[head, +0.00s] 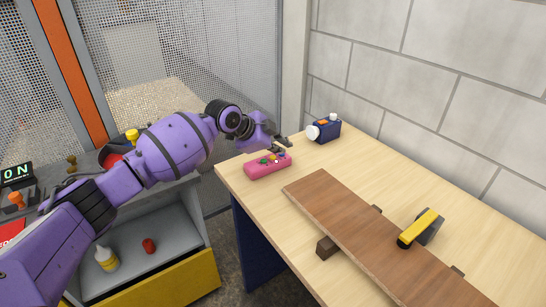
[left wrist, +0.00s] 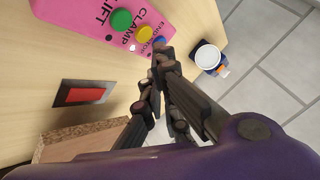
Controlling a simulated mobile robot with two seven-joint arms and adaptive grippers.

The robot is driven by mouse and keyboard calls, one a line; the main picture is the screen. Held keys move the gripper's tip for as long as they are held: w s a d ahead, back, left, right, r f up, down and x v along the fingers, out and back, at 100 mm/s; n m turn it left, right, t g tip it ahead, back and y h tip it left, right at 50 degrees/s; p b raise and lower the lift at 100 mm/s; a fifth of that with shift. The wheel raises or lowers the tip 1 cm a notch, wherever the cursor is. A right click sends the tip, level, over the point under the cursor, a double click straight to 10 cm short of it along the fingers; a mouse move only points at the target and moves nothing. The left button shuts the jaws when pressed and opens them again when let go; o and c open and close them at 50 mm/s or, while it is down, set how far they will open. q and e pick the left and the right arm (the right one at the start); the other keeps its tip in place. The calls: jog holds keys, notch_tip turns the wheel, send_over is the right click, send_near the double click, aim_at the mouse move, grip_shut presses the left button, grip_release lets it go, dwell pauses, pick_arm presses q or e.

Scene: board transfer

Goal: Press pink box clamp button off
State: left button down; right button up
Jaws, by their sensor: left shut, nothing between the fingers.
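The pink box (head: 262,167) lies near the left end of the wooden table, with coloured buttons on top. In the left wrist view the pink box (left wrist: 90,15) shows the words LIFT and CLAMP, the start of another label, and green (left wrist: 121,19), yellow (left wrist: 144,34) and blue (left wrist: 159,41) buttons. My left gripper (head: 283,143) is shut and empty, just above the box's far right part. Its fingertips (left wrist: 158,72) appear close to the blue button in the wrist view; contact cannot be told. My right gripper is not in view.
A dark blue device with a white knob (head: 325,129) stands at the back. A red panel (left wrist: 85,94) shows in the wrist view. An ON display (head: 16,171) is at far left.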

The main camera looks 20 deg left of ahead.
pick_arm(q)
jog(key=shift+f, duration=0.1)
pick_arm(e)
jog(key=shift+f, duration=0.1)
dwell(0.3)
pick_arm(q)
jog(key=shift+f, duration=0.35)
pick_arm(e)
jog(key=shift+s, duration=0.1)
pick_arm(q)
jog(key=shift+f, duration=0.4)
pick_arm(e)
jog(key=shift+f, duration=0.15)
pick_arm(q)
jog(key=shift+r, duration=0.1)
dwell(0.3)
jog(key=shift+r, duration=0.75)
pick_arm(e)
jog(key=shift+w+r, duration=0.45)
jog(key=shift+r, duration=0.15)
pick_arm(q)
notch_tip(320, 180, up, 6)
jog(key=p, duration=0.3)
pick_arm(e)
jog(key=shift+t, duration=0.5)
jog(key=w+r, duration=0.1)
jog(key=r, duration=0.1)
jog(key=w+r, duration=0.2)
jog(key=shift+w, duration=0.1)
